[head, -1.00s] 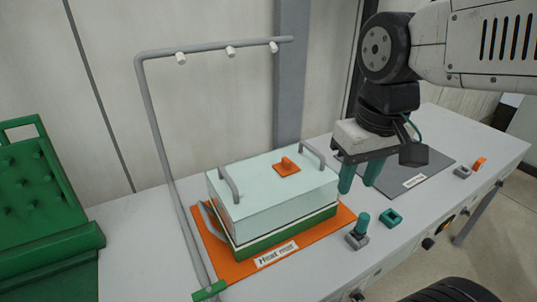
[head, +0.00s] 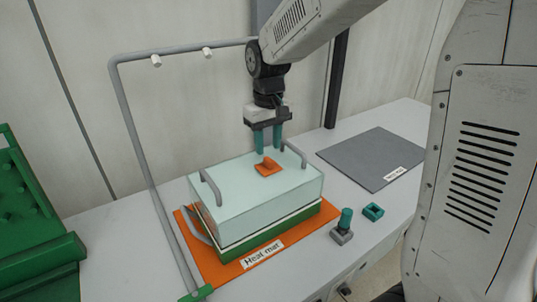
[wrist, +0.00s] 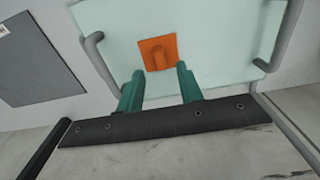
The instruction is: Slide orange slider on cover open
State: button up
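The orange slider (head: 268,167) is a small square plate with a raised knob on the top of the pale translucent cover (head: 240,190). It also shows in the wrist view (wrist: 158,53), just beyond my fingertips. My gripper (head: 268,153) points down above the cover, close to the slider. Its two teal fingers are apart with nothing between them; in the wrist view the fingertips (wrist: 159,74) lie either side of the slider's near edge. Whether they touch the cover I cannot tell. Anything under the slider is hidden.
The cover has grey handles at both ends and sits on a green-based box on the orange heat mat (head: 192,225). A grey pipe frame (head: 125,110) stands behind. A teal-topped knob (head: 345,220) and teal ring (head: 373,211) are at right. The grey mat (head: 370,158) is empty.

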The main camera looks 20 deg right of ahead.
aim_at(269, 159)
jog(key=shift+f, duration=2)
grip_shut()
